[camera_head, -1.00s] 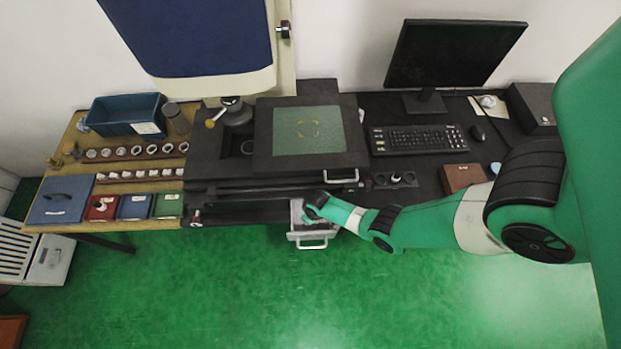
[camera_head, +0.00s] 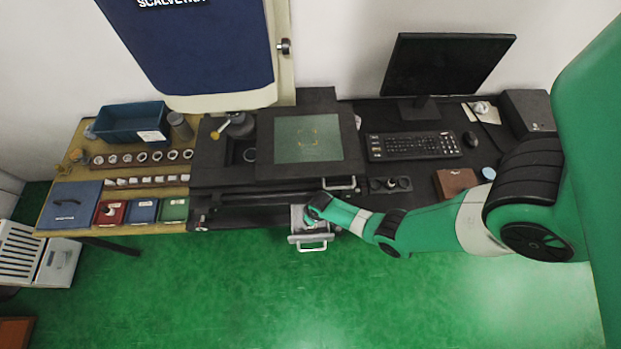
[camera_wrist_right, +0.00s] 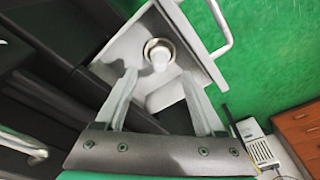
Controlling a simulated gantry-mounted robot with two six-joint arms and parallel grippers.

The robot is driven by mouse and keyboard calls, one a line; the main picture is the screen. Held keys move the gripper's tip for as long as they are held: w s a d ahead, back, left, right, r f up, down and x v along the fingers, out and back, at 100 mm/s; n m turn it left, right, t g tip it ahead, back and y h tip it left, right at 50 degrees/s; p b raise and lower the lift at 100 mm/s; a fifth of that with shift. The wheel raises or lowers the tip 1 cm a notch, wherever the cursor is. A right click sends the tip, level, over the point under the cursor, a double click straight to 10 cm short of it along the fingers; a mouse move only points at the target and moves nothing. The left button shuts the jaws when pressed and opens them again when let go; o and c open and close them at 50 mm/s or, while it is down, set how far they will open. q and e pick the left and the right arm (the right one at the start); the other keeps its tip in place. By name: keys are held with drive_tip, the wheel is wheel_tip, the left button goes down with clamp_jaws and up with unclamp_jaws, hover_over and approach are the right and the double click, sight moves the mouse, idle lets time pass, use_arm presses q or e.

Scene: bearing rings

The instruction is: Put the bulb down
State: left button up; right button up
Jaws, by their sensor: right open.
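The white bulb (camera_wrist_right: 160,57) sits in a round metal-rimmed seat in a pale grey open drawer (camera_wrist_right: 128,47). My right gripper (camera_wrist_right: 158,84) is open, with its two fingers apart on the near side of the bulb and nothing clearly held between them. In the head view my right gripper (camera_head: 309,213) is over the same drawer (camera_head: 299,235), which is pulled out from the front of the dark machine. The bulb is hidden or too small to tell there. My left gripper is out of view.
The drawer's handle (camera_head: 311,245) sticks out over the green floor. The machine's stage (camera_head: 309,140) lies just behind. At left, a wooden table holds a blue bin (camera_head: 130,124), rows of rings and coloured boxes. A keyboard (camera_head: 412,146) and monitor stand at right.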

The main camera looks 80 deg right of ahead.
use_arm(q)
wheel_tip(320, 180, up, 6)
drive_tip(key=p, duration=0.4)
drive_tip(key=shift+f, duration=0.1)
use_arm(e)
drive_tip(key=r, duration=0.5)
drive_tip(key=shift+s+a+r, duration=0.2)
drive_tip(key=shift+s+r, duration=0.1)
drive_tip(key=shift+s, duration=0.1)
